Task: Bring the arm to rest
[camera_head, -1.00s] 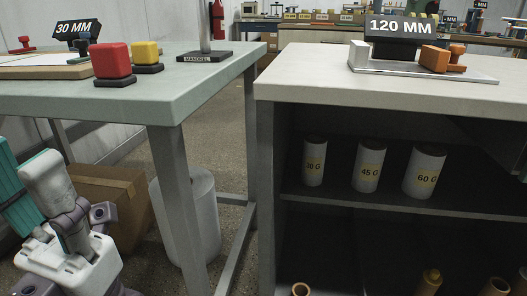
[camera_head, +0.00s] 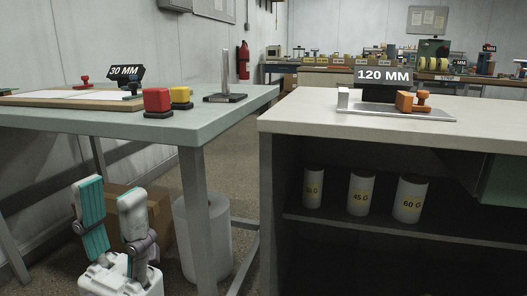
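My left gripper (camera_head: 112,218) shows at the lower left, below the level of the green table's top and in front of a cardboard box. Its two teal-lined fingers point up and stand apart, with nothing between them. My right gripper is not in view.
The green table (camera_head: 200,125) holds red and yellow blocks (camera_head: 157,101), a board (camera_head: 60,98) and a mandrel stand (camera_head: 225,96). The white bench (camera_head: 300,118) bears a 120 MM sign (camera_head: 383,76); weight cylinders (camera_head: 361,192) stand on its shelf. A white roll (camera_head: 203,235) stands under the table.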

